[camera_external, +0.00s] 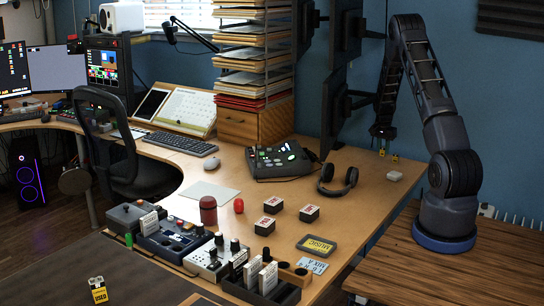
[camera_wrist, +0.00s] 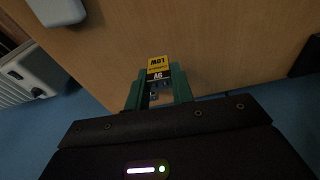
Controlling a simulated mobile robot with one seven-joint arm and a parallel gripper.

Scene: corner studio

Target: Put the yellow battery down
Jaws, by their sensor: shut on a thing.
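The yellow battery (camera_wrist: 158,67) has a yellow and black label. In the wrist view it sits between the green fingers of my gripper (camera_wrist: 158,88), which are shut on it. In the external view my gripper (camera_external: 387,149) hangs down near the right back edge of the wooden desk (camera_external: 352,214). It looks to be above the desk top, and I cannot tell how big the gap is. The battery is too small to make out clearly there.
A small white box (camera_external: 394,176) lies near the gripper and shows in the wrist view (camera_wrist: 57,10). Black headphones (camera_external: 338,179) lie left of it. Bare desk lies between.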

